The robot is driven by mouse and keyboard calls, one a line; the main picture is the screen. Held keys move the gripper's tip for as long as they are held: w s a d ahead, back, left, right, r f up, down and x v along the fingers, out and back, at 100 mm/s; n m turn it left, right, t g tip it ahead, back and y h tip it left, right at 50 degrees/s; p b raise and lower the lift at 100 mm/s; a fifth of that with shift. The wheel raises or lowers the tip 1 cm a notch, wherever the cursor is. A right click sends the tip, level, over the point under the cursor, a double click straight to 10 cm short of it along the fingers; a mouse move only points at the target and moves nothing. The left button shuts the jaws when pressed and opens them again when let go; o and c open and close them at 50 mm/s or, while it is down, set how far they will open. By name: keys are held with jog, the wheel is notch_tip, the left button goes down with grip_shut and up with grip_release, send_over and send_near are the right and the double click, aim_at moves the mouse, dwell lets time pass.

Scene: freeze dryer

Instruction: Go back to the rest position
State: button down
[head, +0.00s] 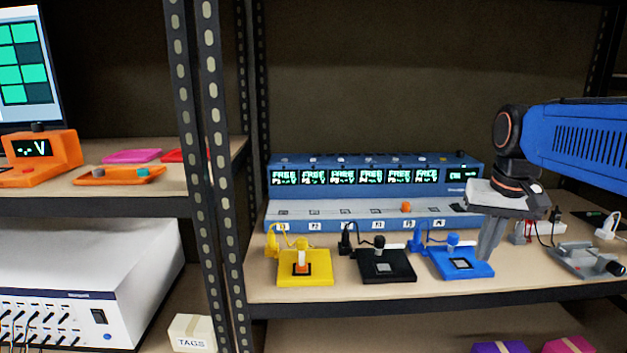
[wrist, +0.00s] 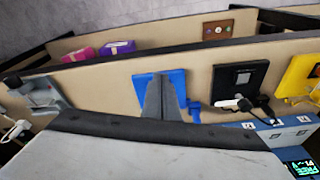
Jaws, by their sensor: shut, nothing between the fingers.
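My gripper (head: 489,240) is shut and empty, with its fingers pointing down in the head view. It hangs at the right end of the blue plate (head: 462,262), in front of the blue bank of displays. In the wrist view, the closed fingertips (wrist: 161,80) overlap the blue plate (wrist: 178,82). Whether they touch it is unclear. My blue arm reaches in from the right.
A yellow plate (head: 318,278) and a black plate (head: 372,273) stand left of the blue one. A grey device (head: 588,259) is to the right. Dark shelf posts (head: 215,130) stand left. Space above the displays is free.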

jog(key=s+a+f+n+t, duration=0.1)
jog(key=s+a+f, duration=0.2)
jog(key=s+f, duration=0.3)
jog(key=s+a+f+n+t, duration=0.1)
jog(key=s+a+f+n, duration=0.1)
jog(key=s+f, duration=0.5)
jog(key=s+a, duration=0.1)
jog(key=s, duration=0.2)
jog(key=shift+f+t, duration=0.25)
jog(key=shift+t, duration=0.05)
